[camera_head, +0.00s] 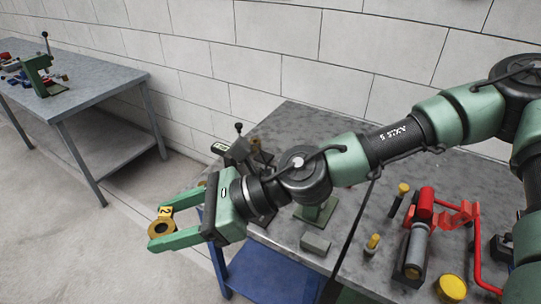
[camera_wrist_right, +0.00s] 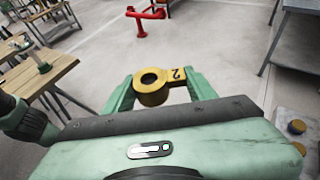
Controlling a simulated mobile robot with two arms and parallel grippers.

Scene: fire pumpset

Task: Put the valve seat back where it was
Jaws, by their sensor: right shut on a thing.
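The valve seat (camera_head: 161,229) is a brass-coloured ring with a dark hole and a yellow tag marked 2. In the head view it sits between the green fingers of my right gripper (camera_head: 164,226), beyond the left edge of the near workbench. The gripper is shut on it and holds it in the air above the floor. In the right wrist view the valve seat (camera_wrist_right: 152,86) shows between the fingertips, with its tag to the right. My left gripper is not in view.
The near grey workbench (camera_head: 300,120) carries a red and grey device (camera_head: 416,240), a yellow round cap (camera_head: 452,287), a small grey block (camera_head: 315,243) and a green-based fixture (camera_head: 316,212), partly behind my arm. Another bench (camera_head: 95,75) stands at the left. Bare floor lies between the benches.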

